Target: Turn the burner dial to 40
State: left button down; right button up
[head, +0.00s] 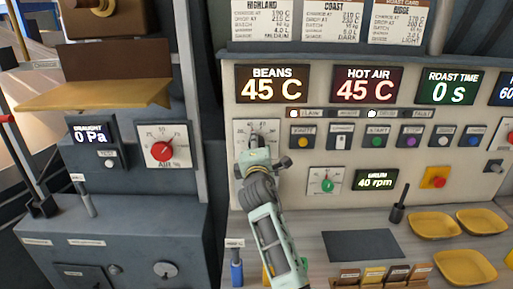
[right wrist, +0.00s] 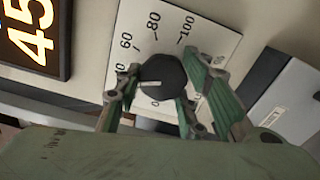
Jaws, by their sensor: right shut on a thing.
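The burner dial is a black round knob (right wrist: 165,72) with a white pointer line on a white scale plate. The plate (head: 243,134) shows in the head view below the BEANS display, mostly behind my gripper. In the right wrist view 60, 80 and 100 are readable; the plate appears rotated. The pointer line points left in that view, below the 60, toward a part of the scale hidden by a finger. My right gripper (right wrist: 160,88) has its green fingers on either side of the knob, shut on it; it also shows in the head view (head: 258,158). My left gripper is not in view.
A row of buttons (head: 377,136) lies right of the dial. A smaller dial with a green knob (head: 327,186) sits below right, beside the drum display (head: 376,180). Yellow trays (head: 434,225) and small labelled blocks (head: 373,276) stand on the counter.

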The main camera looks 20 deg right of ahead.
jog(key=shift+r, duration=0.3)
jog(key=o, duration=1)
jog(key=shift+o, duration=0.4)
jog(key=shift+f, duration=0.1)
jog(key=v, duration=1.2)
